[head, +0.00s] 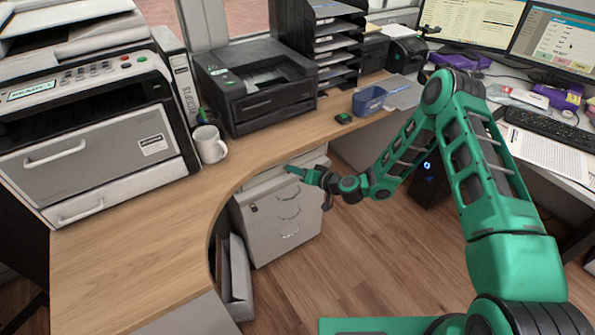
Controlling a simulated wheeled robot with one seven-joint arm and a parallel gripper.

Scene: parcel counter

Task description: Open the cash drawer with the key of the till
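A light grey drawer unit (271,232) stands under the wooden counter, with several drawer fronts with curved handles. A small dark spot, perhaps a lock, is at its upper left. I cannot tell whether this unit holds the cash drawer, and I cannot make out a key. My gripper (308,188) hangs in front of the unit's upper part, by the counter's edge. Its two fingers look spread apart with nothing visible between them. It covers part of the unit's upper right, and I cannot tell whether it touches.
The wooden counter (130,255) curves around the unit. On it stand a white mug (209,145), a black printer (255,85), a small green-topped black item (343,118) and a blue container (369,100). A large grey machine (90,150) fills the left. Bare floor (350,255) lies in front.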

